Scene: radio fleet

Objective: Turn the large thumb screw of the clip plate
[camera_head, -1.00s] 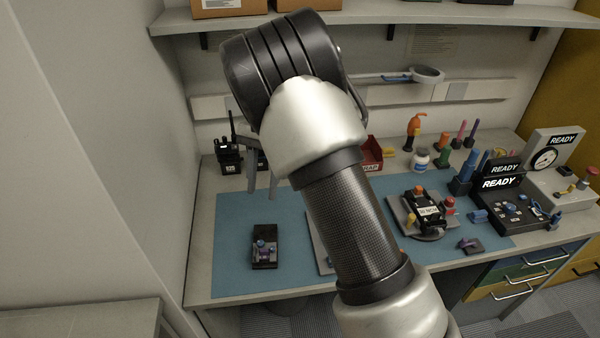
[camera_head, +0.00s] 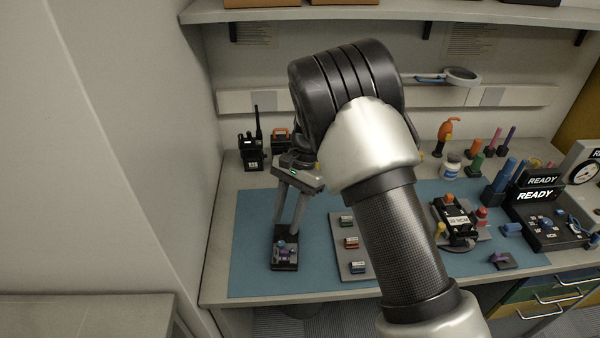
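A dark block with purple and grey knob-like parts (camera_head: 285,255) lies on the left front of the blue mat; it looks like the clip plate with its thumb screws, but they are too small to tell apart. My gripper (camera_head: 287,230) points down at this block from above and behind, its two grey fingers apart with nothing seen between them. The fingertips overlap the block's back edge in this view; I cannot tell whether they touch it.
A grey tray (camera_head: 350,276) with several small coloured modules lies just right of the block, partly behind my arm. A black radio (camera_head: 250,151) stands behind on the left. A fixture (camera_head: 455,222), a READY unit (camera_head: 537,212) and a small purple-topped part (camera_head: 503,261) are further right. Blue mat (camera_head: 250,225) is clear at left.

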